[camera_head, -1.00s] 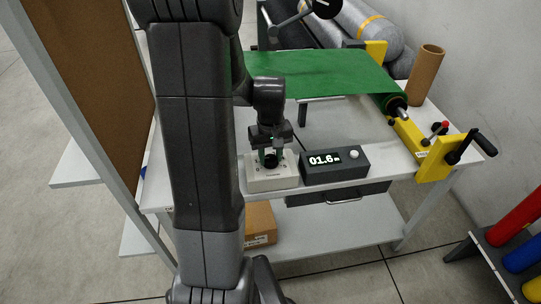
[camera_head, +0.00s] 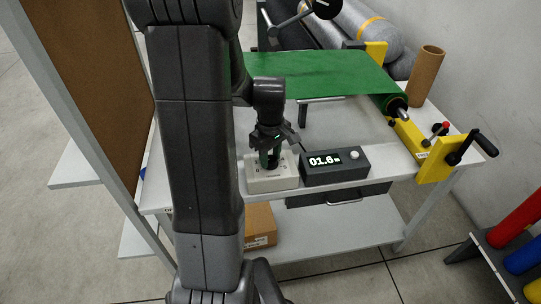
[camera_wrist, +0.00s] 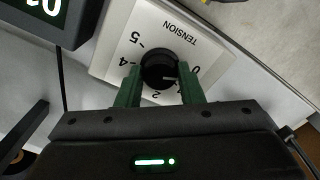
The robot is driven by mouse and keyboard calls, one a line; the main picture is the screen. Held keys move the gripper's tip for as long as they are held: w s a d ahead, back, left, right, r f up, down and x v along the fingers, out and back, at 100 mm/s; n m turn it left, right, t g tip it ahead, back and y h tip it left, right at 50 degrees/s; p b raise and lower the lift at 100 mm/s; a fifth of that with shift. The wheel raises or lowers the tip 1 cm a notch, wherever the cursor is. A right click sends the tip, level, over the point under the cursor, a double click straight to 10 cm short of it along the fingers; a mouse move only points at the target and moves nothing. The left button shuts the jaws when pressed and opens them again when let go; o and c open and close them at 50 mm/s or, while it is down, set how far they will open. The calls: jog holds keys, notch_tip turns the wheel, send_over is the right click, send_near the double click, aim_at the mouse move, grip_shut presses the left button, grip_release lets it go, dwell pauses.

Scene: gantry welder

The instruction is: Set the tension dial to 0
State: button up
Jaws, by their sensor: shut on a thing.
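The tension dial is a black round knob (camera_wrist: 158,70) on a white box (camera_head: 258,182) at the table's front edge. In the wrist view, the box (camera_wrist: 113,58) carries the upside-down word TENSION and numbers around the knob; 5, 4, 2 and 0 show. The fingers hide the places between 4 and 2 and between 2 and 0. A small pale mark on the knob points right, towards the right finger and the 0 side; its exact reading is unclear. My gripper (camera_wrist: 160,86) has its green fingers on either side of the knob, shut on it. My gripper (camera_head: 272,160) largely hides the knob in the head view.
A dark display box (camera_head: 335,166) reading 01.6 with a white button stands right of the dial box. A green sheet (camera_head: 320,73) runs behind to a roller. A yellow stand (camera_head: 433,160) with a crank is at the right. A cardboard tube (camera_head: 426,75) stands behind it.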

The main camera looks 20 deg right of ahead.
aim_at(271, 159)
jog(key=o, duration=1)
notch_tip(271, 159, up, 14)
jog(key=shift+f, duration=0.25)
dwell(0.3)
notch_tip(271, 159, down, 14)
jog(key=shift+r, duration=0.15)
dwell(0.3)
jog(key=shift+r, duration=0.1)
